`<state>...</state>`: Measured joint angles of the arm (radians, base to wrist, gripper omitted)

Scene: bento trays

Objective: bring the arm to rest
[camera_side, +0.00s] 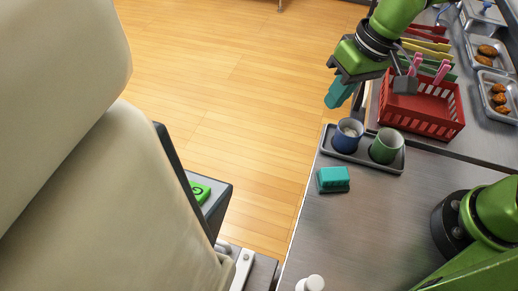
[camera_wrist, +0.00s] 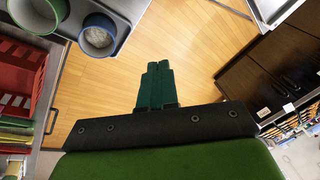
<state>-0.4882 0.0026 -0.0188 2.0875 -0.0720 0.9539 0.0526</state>
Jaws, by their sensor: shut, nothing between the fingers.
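My gripper (camera_side: 340,93) is at the upper right of the side view, past the table's left edge and over the wooden floor. Its teal fingers are shut with nothing between them. In the wrist view the closed fingers (camera_wrist: 155,86) point at the floor. My gripper is beyond a grey tray (camera_side: 331,148) that holds a blue cup (camera_side: 346,142) and a green cup (camera_side: 386,147), and does not touch them. The blue cup has pale contents.
A red basket (camera_side: 437,121) with utensils stands right of my gripper. Metal trays (camera_side: 506,99) with brown food lie at the far right. A teal block (camera_side: 333,178) sits on the metal table (camera_side: 365,240). A beige seat (camera_side: 100,210) fills the left. Dark cabinets (camera_wrist: 264,72) show in the wrist view.

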